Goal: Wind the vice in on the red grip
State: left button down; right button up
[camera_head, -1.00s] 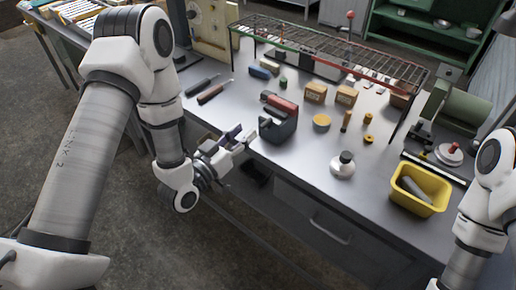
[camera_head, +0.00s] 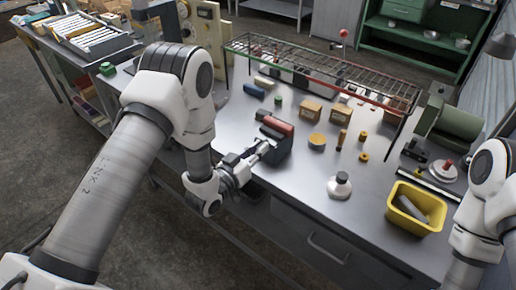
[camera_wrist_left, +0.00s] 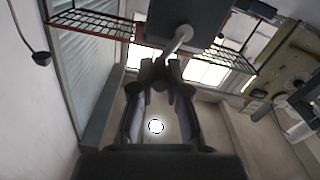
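The dark vice (camera_head: 281,146) stands at the front edge of the grey bench. The red grip (camera_head: 278,125) lies along its top, at the jaws; I cannot tell how tightly they hold it. My left gripper (camera_head: 264,149) is at the vice's front left side. In the left wrist view the vice is a dark block (camera_wrist_left: 187,18), and its pale crank handle (camera_wrist_left: 180,40) runs down to my left gripper's fingertips (camera_wrist_left: 161,68). The fingertips are close together and appear shut on the handle's end. The red grip is hidden there. My right gripper is out of view.
A wire rack (camera_head: 325,68) spans the back of the bench. Cardboard boxes (camera_head: 311,112), a yellow disc (camera_head: 317,141) and a white-based knob (camera_head: 339,186) stand right of the vice. A yellow bin (camera_head: 414,222) is at the right.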

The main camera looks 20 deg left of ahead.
aim_at(274, 157)
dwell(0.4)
pick_arm(q)
jog(key=m+b, duration=0.1)
jog(key=m, duration=0.1)
jog(key=d+f+m+b, duration=0.1)
jog(key=b, duration=0.1)
jog(key=m+b, duration=0.2)
jog(key=shift+s+d+f+m, duration=0.25)
jog(key=shift+d+f+m, duration=0.05)
jog(key=shift+f, duration=0.05)
jog(key=f+m+b, duration=0.1)
jog(key=m+b, duration=0.2)
jog(key=f+m+b, duration=0.1)
jog(key=m+b, duration=0.2)
jog(key=b, duration=0.1)
jog(key=f+m+b, duration=0.1)
jog(key=m+b, duration=0.2)
jog(key=m, duration=0.1)
jog(key=shift+s+d+f+b, duration=0.2)
jog(key=shift+d+b, duration=0.1)
jog(key=shift+d, duration=0.1)
jog(key=shift+a+f+m+b, duration=0.1)
jog(key=shift+f+m+b, duration=0.05)
jog(key=shift+m+b, duration=0.6)
jog(key=shift+a+f+m+b, duration=0.1)
jog(key=shift+m+b, duration=0.6)
jog(key=shift+m, duration=0.05)
jog(key=c, duration=1.2)
grip_release()
jog(key=shift+w+d, duration=0.1)
